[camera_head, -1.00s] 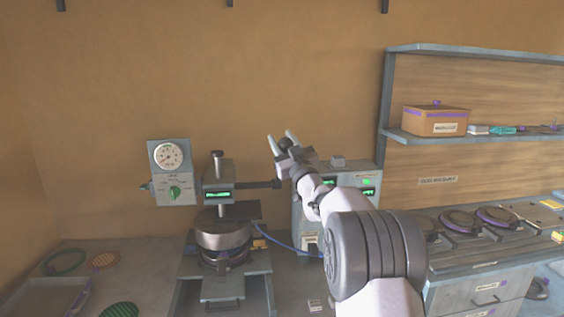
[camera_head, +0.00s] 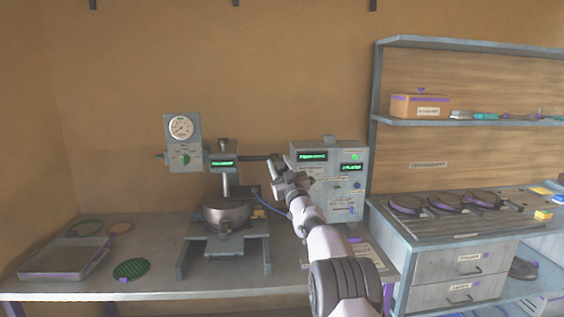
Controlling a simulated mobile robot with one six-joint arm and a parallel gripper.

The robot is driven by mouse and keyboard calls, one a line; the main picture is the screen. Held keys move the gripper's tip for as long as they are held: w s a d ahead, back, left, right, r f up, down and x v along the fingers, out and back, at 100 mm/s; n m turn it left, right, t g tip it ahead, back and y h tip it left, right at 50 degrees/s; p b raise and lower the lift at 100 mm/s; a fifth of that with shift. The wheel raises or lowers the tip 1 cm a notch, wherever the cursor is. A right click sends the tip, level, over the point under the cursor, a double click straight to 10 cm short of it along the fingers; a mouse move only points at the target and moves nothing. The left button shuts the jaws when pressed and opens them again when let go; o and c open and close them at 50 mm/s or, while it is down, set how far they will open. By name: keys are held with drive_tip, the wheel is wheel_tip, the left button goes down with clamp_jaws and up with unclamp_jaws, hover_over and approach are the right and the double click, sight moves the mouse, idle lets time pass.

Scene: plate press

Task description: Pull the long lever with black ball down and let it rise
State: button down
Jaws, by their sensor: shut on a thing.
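The press (camera_head: 223,174) stands on the bench left of centre, with a green-lit display on its head. Its long dark lever (camera_head: 256,158) sticks out to the right from the head and looks about level. My gripper (camera_head: 275,164) is at the lever's outer end and shut on it. The black ball at that end is mostly hidden by the fingers. Below the head, a round metal plate stack (camera_head: 228,213) sits on the press base.
A control box (camera_head: 329,180) with green displays stands close behind and right of my gripper. A gauge panel (camera_head: 183,143) is left of the press. A tray (camera_head: 66,259) and a green disc (camera_head: 131,269) lie on the bench at left. A shelf (camera_head: 470,121) is at right.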

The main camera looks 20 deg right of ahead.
drive_tip(key=shift+a, duration=0.1)
idle(0.4)
drive_tip(key=c, duration=1.1)
unclamp_jaws()
drive_tip(key=shift+s, duration=0.1)
drive_tip(key=shift+o, duration=1.1)
drive_tip(key=shift+s+a+r, duration=0.1)
drive_tip(key=shift+s+a, duration=0.05)
drive_tip(key=shift+s+f, duration=0.1)
drive_tip(key=shift+f, duration=0.15)
drive_tip(key=v, duration=1.7)
drive_tip(key=shift+r, duration=0.1)
